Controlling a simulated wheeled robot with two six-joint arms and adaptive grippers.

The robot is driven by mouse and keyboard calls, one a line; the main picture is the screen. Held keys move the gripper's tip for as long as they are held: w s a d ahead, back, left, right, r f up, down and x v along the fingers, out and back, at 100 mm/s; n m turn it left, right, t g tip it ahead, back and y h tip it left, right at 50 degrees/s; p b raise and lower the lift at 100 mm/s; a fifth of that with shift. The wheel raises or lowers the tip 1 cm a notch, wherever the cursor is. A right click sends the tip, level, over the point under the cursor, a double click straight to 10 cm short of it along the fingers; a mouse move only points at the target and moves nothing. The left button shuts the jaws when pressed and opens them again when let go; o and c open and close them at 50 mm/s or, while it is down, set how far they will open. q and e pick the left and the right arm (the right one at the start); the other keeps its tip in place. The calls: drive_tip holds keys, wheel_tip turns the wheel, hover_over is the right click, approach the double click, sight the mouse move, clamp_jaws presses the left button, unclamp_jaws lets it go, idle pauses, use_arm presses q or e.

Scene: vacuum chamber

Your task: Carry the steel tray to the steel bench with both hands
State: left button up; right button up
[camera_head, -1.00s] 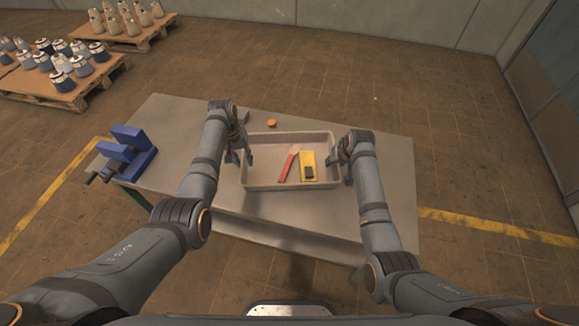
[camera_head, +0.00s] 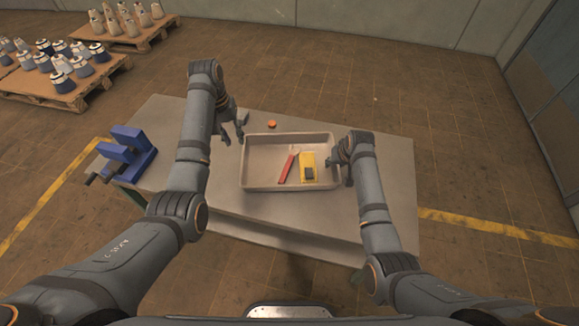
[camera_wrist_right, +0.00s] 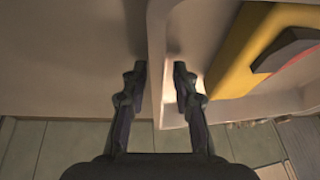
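The steel tray (camera_head: 258,186) is a pale shallow rectangular tray resting on a grey-topped bench (camera_head: 300,212). It holds a red-handled tool (camera_head: 287,167) and a yellow item with a dark block (camera_head: 308,166). My left gripper (camera_head: 234,132) is open and empty, above the bench off the tray's left back corner, apart from the rim. My right gripper (camera_head: 339,170) is at the tray's right wall. In the right wrist view its open fingers (camera_wrist_right: 159,78) straddle the wall (camera_wrist_right: 155,60), with gaps visible between fingers and wall.
A blue vise (camera_head: 128,150) sits at the bench's left end. A small orange object (camera_head: 272,124) lies behind the tray. Pallets with several cones (camera_head: 65,85) stand on the floor at the far left. The floor to the right is open.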

drive_tip(key=v, duration=1.2)
